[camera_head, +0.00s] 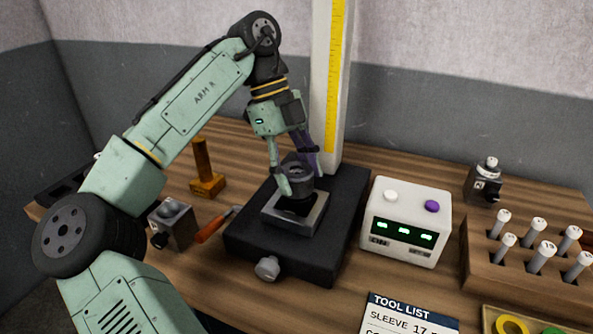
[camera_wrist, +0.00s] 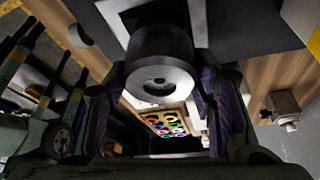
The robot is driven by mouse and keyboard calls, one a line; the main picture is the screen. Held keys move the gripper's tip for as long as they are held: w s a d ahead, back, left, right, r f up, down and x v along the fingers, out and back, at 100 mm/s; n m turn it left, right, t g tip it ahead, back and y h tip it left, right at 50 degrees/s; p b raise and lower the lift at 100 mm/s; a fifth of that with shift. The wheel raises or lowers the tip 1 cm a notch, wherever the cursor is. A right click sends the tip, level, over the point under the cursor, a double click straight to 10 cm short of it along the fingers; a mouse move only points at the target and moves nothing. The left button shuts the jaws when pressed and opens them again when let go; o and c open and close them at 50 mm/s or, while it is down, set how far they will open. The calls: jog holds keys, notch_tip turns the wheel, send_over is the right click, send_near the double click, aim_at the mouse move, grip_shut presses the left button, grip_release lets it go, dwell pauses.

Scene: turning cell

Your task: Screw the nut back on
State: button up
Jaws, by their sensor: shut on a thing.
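A grey round part (camera_head: 299,172) with a central opening, which looks like the nut, is between the fingers of my gripper (camera_head: 297,178). My gripper is shut on it, one finger on each side. The part is over a pale square seat (camera_head: 290,222) on the black base of a height gauge (camera_head: 335,218). In the wrist view the part (camera_wrist: 160,62) shows as a thick cylinder with a slotted hole in its near face, between purple finger pads. I cannot tell whether it touches the seat or whether a thread is engaged.
A white box (camera_head: 405,222) with green displays stands right of the base. A wooden rack (camera_head: 484,254) with several tools is farther right. A grey block (camera_head: 173,224), an orange-handled tool (camera_head: 213,227) and an orange stand (camera_head: 206,184) are left. The gauge's white column (camera_head: 327,90) rises close behind my gripper.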

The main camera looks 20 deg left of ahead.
jog(key=shift+r, duration=0.1)
jog(key=m, duration=0.2)
jog(key=shift+m+g+y, duration=0.3)
jog(key=shift+g, duration=0.1)
jog(key=shift+m+g+y, duration=0.3)
jog(key=shift+m, duration=0.7)
jog(key=shift+m+g+y, duration=0.3)
jog(key=shift+m, duration=0.9)
jog(key=o, duration=1.3)
jog(key=shift+n, duration=0.3)
